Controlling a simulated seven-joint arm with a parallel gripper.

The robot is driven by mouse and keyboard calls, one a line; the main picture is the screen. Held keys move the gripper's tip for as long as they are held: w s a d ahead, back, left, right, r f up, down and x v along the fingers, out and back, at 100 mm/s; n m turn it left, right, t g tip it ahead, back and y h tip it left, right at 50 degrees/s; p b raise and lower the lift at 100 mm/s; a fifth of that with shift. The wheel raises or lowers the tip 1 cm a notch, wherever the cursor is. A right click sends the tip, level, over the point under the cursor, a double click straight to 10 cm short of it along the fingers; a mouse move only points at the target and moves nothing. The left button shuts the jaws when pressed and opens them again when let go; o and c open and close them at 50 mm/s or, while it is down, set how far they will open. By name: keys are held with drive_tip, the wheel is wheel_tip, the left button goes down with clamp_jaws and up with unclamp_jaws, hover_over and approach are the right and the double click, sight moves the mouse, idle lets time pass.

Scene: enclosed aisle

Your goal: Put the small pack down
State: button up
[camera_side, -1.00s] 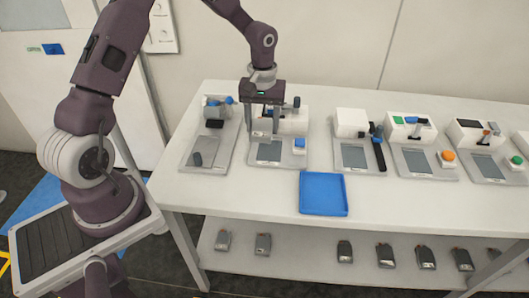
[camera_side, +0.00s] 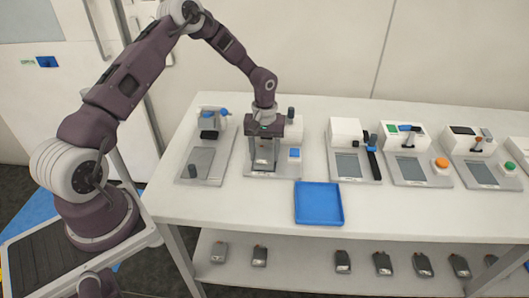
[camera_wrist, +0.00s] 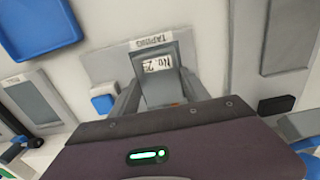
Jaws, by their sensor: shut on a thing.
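The small pack is a grey block with a white "No. 2" label. In the wrist view the small pack (camera_wrist: 160,75) sits between the two fingers of my gripper (camera_wrist: 158,88). In the side view my gripper (camera_side: 263,152) points down over the second station from the left, shut on the pack (camera_side: 264,155). The station's grey plate (camera_side: 283,168) carries a "TAPING" label (camera_wrist: 151,42) in the wrist view, just beyond the pack's end. I cannot tell whether the pack touches the plate.
A blue button block (camera_side: 294,154) stands on the plate, close to the fingers. A blue tray (camera_side: 319,203) lies empty at the table's front edge. Other stations stand on both sides. Several grey packs (camera_side: 342,261) lie on the lower shelf.

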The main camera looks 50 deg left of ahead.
drive_tip(key=o, duration=1.5)
wheel_tip(320, 180, up, 12)
wheel_tip(320, 180, up, 9)
drive_tip(key=m+t+y, duration=0.1)
drive_tip(key=m, duration=0.1)
hover_over(265, 156)
drive_tip(key=s+d, duration=0.3)
drive_tip(key=s, duration=0.1)
drive_tip(key=s+d+r+m+t, duration=0.2)
drive_tip(key=s+d+r+m, duration=0.15)
drive_tip(key=s+r, duration=0.6)
drive_tip(key=s+d+m+t, duration=0.1)
drive_tip(key=s, duration=0.4)
drive_tip(key=s+d+m, duration=0.1)
drive_tip(key=s+d, duration=0.1)
drive_tip(key=s, duration=0.4)
drive_tip(key=s+d+m+t+h, duration=0.1)
drive_tip(key=s+d, duration=0.1)
drive_tip(key=s, duration=0.3)
drive_tip(key=shift+s+d+r+m+t, duration=0.25)
drive_tip(key=shift+r+t, duration=0.05)
